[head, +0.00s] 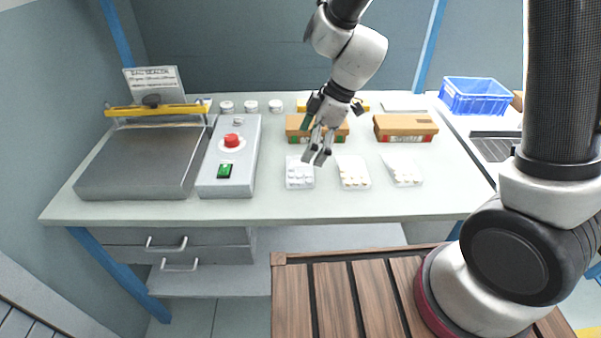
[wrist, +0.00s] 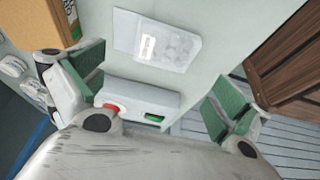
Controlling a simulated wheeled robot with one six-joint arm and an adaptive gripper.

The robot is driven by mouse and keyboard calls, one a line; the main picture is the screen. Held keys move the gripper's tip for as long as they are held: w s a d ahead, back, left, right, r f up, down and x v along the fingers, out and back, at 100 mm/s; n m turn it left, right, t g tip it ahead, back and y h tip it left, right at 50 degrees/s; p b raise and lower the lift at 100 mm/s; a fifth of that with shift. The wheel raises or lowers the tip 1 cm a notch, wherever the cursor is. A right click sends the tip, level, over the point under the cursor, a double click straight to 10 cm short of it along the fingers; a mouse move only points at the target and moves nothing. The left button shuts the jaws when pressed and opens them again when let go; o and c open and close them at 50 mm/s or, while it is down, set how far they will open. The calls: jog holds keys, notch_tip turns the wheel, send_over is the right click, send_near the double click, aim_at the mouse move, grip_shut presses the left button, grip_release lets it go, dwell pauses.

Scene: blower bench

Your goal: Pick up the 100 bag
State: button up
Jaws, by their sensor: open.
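Three clear bags with pale contents lie in a row on the bench: a left bag (head: 299,176), a middle bag (head: 352,174) and a right bag (head: 403,172). Their printing is too small to read, so I cannot tell which is the 100 bag. My gripper (head: 315,157) hangs over the back edge of the left bag, pointing down. In the wrist view, its green-padded fingers (wrist: 160,72) are spread apart with nothing between them. A flat clear bag with a white label (wrist: 165,42) lies beyond the fingertips, apart from them.
A control box (head: 230,160) with a red button and green switch stands left of the bags, next to a bag sealer (head: 140,160). Cardboard boxes (head: 405,127) stand behind the bags. A blue crate (head: 480,95) is at right. The bench front is clear.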

aim_at(299, 170)
jog(key=x, duration=0.7)
jog(key=shift+s+d+f, duration=0.25)
jog(key=c, duration=0.9)
